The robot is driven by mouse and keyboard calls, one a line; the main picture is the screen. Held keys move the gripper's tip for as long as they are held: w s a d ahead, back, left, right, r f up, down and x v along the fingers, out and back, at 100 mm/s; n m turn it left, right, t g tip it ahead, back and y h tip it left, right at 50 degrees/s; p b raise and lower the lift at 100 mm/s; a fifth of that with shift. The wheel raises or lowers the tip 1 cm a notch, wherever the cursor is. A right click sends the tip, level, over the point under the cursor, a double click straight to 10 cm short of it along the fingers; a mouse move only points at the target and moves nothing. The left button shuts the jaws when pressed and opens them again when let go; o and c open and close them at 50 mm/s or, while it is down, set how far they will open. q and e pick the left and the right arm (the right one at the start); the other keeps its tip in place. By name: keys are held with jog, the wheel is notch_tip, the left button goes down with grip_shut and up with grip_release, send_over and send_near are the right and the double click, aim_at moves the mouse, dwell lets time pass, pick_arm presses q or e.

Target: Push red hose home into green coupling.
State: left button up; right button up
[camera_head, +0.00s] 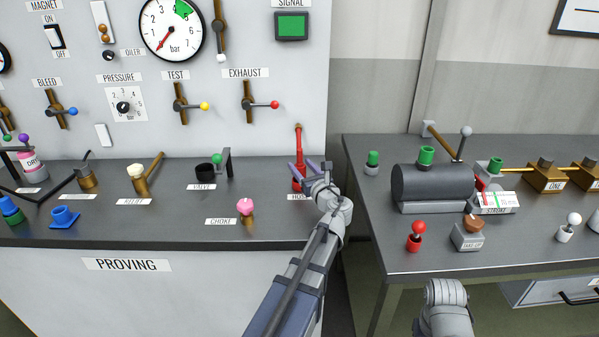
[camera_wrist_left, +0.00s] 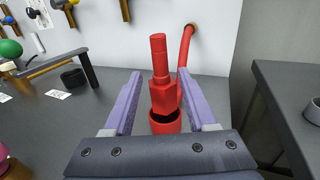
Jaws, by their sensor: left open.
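The red hose (camera_head: 298,143) stands at the right end of the left bench, its lower part partly hidden by my gripper in the head view. In the left wrist view the hose's red end piece (camera_wrist_left: 160,78) stands upright in a red cup-shaped holder (camera_wrist_left: 166,125), and a red pipe bends up behind it to the wall. My left gripper (camera_head: 309,170) is open, with its purple fingers (camera_wrist_left: 163,100) on either side of the hose end; a gap shows on both sides. Green fittings stand on the right bench: one on the dark cylinder (camera_head: 426,155), one at left (camera_head: 372,158), one at right (camera_head: 495,165). Which is the coupling, I cannot tell.
The dark cylinder (camera_head: 432,184) has a lever behind it. A red knob (camera_head: 417,229) and a take-up block (camera_head: 467,237) stand near the right bench's front. A gap separates the benches. A pink-topped choke (camera_head: 246,207) stands left of my gripper.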

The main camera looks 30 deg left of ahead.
pick_arm(q)
jog(key=shift+x, duration=2.6)
jog(key=shift+d+r, duration=0.1)
jog(key=shift+r, duration=0.1)
jog(key=shift+c, duration=0.3)
grip_shut()
